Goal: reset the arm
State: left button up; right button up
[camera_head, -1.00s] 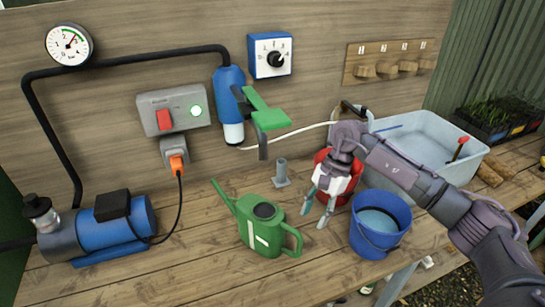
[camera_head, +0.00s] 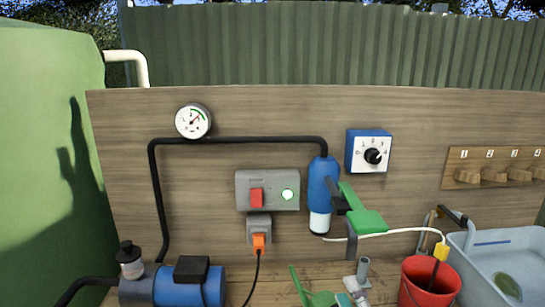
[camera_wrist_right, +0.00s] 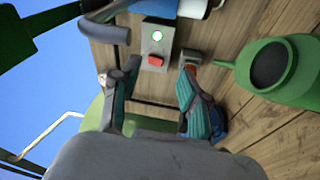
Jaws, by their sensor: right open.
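My right gripper (camera_head: 355,292) shows only in part at the bottom edge of the head view, beside the green watering can (camera_head: 318,298). In the right wrist view my right gripper (camera_wrist_right: 160,72) has its two fingers apart, with nothing between them. The watering can (camera_wrist_right: 275,65) lies to the right of the fingers there, apart from them. The grey switch box (camera_wrist_right: 157,40) with a red switch and a lit green lamp is beyond the fingertips. Most of my right arm is out of the head view. My left gripper is in neither view.
A red bucket (camera_head: 430,284) and a pale basin (camera_head: 505,262) stand at the right. A blue pump (camera_head: 190,288) is at the lower left. A blue filter (camera_head: 320,190), a gauge (camera_head: 193,121) and a dial (camera_head: 369,151) are on the wooden wall. A green tank (camera_head: 45,200) stands left.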

jog(key=s+d+f+m+g+h, duration=0.55)
jog(key=s+f+m+g, duration=0.25)
jog(key=s+f+m, duration=0.4)
jog(key=s+f+m+g+y, duration=0.1)
jog(key=s+f+m+g, duration=0.55)
jog(key=s, duration=0.85)
notch_tip(320, 180, down, 30)
jog(key=s+n+g, duration=0.2)
jog(key=s+d+f+g, duration=0.1)
jog(key=s+d+f, duration=0.1)
jog(key=s+f, duration=1.2)
jog(key=shift+s+d+f, duration=0.2)
jog(key=shift+s+f, duration=0.05)
jog(key=shift+s, duration=0.7)
